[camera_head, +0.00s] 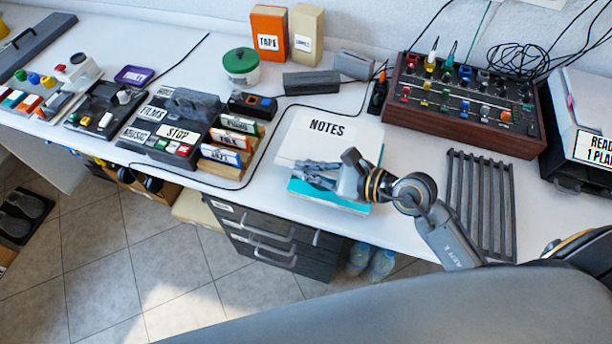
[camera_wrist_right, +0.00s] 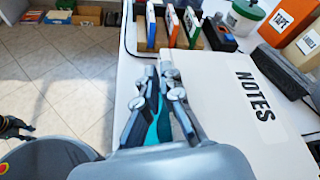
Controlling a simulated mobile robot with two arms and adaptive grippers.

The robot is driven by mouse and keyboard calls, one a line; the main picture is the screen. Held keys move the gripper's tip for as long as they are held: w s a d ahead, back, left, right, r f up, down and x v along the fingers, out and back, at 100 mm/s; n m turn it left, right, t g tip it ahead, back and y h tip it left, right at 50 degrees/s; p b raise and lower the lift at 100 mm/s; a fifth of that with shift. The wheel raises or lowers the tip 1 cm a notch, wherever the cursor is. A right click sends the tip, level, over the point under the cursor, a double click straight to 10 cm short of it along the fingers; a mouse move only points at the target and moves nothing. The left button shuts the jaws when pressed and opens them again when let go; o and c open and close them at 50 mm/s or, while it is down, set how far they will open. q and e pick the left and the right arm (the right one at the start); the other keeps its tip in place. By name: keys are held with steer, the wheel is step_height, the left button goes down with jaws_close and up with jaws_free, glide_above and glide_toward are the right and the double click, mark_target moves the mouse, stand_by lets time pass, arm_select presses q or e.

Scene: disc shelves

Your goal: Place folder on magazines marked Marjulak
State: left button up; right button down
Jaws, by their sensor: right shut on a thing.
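A white folder marked NOTES (camera_head: 327,128) is at the front middle of the desk. It also fills the right of the right wrist view (camera_wrist_right: 250,95). A teal item with a white band (camera_head: 330,196), perhaps the magazines, lies below and in front of it; no Marjulak marking is readable. My right gripper (camera_head: 318,172) is shut at the folder's near edge, above the teal item. In the right wrist view its fingers (camera_wrist_right: 163,80) meet at that edge, with teal showing between the links. The exact contact is partly hidden.
A slatted dark rack (camera_head: 480,200) and a wooden-sided mixer (camera_head: 462,105) stand right of the folder. Labelled sorters (camera_head: 170,125) and a green-lidded jar (camera_head: 241,66) are to the left. A dark drawer unit (camera_head: 275,240) is below the desk edge.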

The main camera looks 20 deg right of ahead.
mark_target(306, 185)
steer(key=shift+w+f, duration=0.45)
steer(key=shift+f, duration=0.15)
step_height(306, 185, down, 2)
steer(key=shift+w+f, duration=0.1)
steer(key=shift+f, duration=0.5)
arm_select(q)
steer(key=shift+w+d+f, duration=0.1)
steer(key=shift+d+f, duration=0.15)
steer(key=shift+d, duration=0.5)
steer(key=shift+f+b, duration=0.1)
steer(key=shift+b, duration=0.2)
arm_select(e)
steer(key=shift+f, duration=0.1)
steer(key=c, duration=1.5)
jaws_free()
arm_select(q)
steer(key=shift+a, duration=0.3)
